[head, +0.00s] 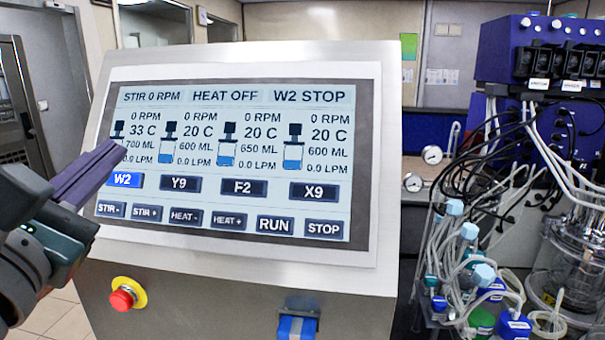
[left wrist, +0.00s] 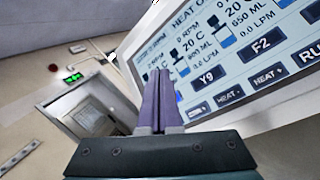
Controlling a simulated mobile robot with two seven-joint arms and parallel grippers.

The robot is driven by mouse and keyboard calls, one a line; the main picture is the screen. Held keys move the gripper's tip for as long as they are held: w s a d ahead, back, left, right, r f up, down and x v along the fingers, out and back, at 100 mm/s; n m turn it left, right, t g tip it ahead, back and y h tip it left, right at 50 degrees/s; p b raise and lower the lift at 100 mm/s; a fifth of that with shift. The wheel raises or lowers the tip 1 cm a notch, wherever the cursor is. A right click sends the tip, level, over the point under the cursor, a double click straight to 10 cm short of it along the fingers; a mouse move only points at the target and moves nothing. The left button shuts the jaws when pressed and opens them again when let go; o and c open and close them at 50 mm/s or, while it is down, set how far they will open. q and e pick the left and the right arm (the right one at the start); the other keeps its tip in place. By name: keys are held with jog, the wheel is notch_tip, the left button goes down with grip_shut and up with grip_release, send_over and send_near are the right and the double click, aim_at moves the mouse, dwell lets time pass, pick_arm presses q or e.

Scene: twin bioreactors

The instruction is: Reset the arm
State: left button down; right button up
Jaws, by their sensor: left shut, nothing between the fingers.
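My left gripper (head: 98,172) comes in from the left in the head view, its purple fingers shut and empty. It is in front of the left edge of the control screen (head: 215,231), over the first column and just above the highlighted W2 button (head: 122,180). I cannot tell whether the fingertips touch the screen. In the left wrist view the shut fingers (left wrist: 158,90) point up beside the tilted screen (left wrist: 220,88). The screen reads STIR 0 RPM, HEAT OFF and W2 STOP. My right gripper is in neither view.
A red emergency stop button (head: 122,299) and a blue part (head: 297,328) sit on the console front below the screen. On the right stand tubing, bottles with blue caps (head: 483,275), a glass vessel (head: 580,255) and a blue pump unit (head: 500,50). Open floor shows at the lower left.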

pick_arm(q)
jog(key=s+d+f+m+g+h, duration=0.45)
jog(key=d+m, duration=0.25)
jog(key=m, duration=0.3)
jog(key=s+d+f+m+g+h, duration=0.3)
jog(key=d+m+h, duration=0.25)
jog(key=m, duration=0.55)
jog(key=s+f+m+g+y, duration=0.3)
jog(key=s+f+m+g, duration=0.2)
jog(key=s+f+m, duration=0.15)
jog(key=s+a+f+m+g+y, duration=0.4)
jog(key=s+a+f+g+y, duration=0.1)
jog(key=s+a, duration=0.5)
notch_tip(320, 180, up, 15)
jog(key=d+p, duration=0.1)
jog(key=p, duration=1.4)
jog(key=shift+d+f, duration=0.2)
jog(key=shift+d, duration=0.1)
jog(key=shift+s+f+t, duration=0.1)
jog(key=shift+t, duration=0.15)
